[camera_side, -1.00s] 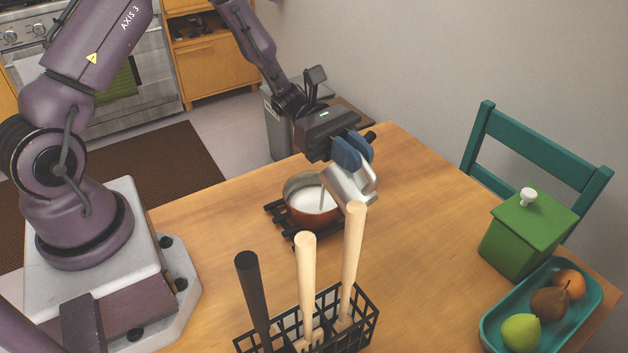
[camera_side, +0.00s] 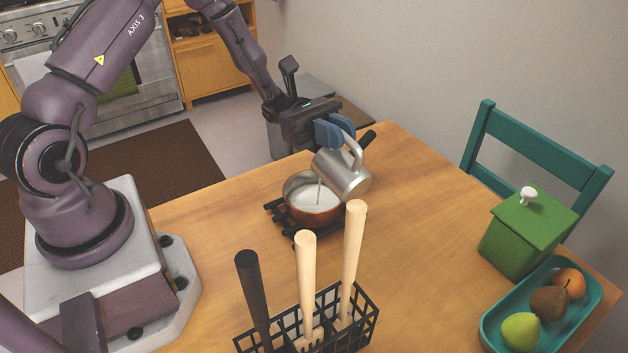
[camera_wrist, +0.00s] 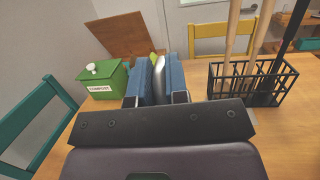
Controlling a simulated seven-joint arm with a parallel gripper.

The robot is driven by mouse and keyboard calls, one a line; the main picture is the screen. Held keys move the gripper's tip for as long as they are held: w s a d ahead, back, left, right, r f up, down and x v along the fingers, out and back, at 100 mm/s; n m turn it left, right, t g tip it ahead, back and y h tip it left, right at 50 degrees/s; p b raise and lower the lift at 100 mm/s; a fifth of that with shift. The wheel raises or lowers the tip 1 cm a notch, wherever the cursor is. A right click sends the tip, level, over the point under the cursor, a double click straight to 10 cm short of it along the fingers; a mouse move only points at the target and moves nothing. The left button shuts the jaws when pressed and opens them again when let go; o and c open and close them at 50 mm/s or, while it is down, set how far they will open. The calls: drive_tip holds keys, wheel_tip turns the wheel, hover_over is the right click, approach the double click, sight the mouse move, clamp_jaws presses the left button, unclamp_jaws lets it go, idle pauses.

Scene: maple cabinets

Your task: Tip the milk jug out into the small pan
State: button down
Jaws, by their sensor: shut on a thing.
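The steel milk jug (camera_side: 341,174) is tilted over the small copper pan (camera_side: 313,216) in the side view, its mouth toward the pan. A thin pale stream runs from the jug down into the pan, where white milk (camera_side: 312,198) lies. My gripper (camera_side: 336,133) is shut on the jug's handle with its blue fingers, above and behind the pan. In the wrist view the blue fingers (camera_wrist: 158,83) close around a strip of metal; most of the jug is hidden there.
The pan stands on a black trivet (camera_side: 275,210). A black wire utensil holder (camera_side: 362,325) with tall handles stands in front. A green compost box (camera_side: 528,235) and a teal fruit tray (camera_side: 490,330) are at right. The table between is clear.

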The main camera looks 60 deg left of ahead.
sight(359, 160)
drive_tip(key=shift+a+r+h, duration=0.15)
drive_tip(key=shift+a+h, duration=0.25)
drive_tip(key=shift+a, duration=0.15)
drive_tip(key=d+y, duration=0.1)
drive_tip(key=d, duration=0.1)
drive_tip(key=d+f+y, duration=0.1)
drive_tip(key=d+y, duration=0.1)
drive_tip(key=d+f+y, duration=0.1)
drive_tip(key=d+y, duration=0.1)
drive_tip(key=shift+w+f+g, duration=0.25)
drive_tip(key=shift+g, duration=0.05)
drive_tip(key=shift+d+f+y, duration=0.45)
drive_tip(key=shift+f+y, duration=0.05)
drive_tip(key=shift+y, duration=0.3)
drive_tip(key=w+d+f+g+y+b, duration=0.1)
drive_tip(key=d+f+y, duration=0.7)
drive_tip(key=d+y, duration=0.1)
drive_tip(key=shift+d+f+y, duration=0.15)
drive_tip(key=shift+f+y, duration=0.15)
drive_tip(key=shift+f, duration=0.05)
drive_tip(key=shift+w, duration=0.1)
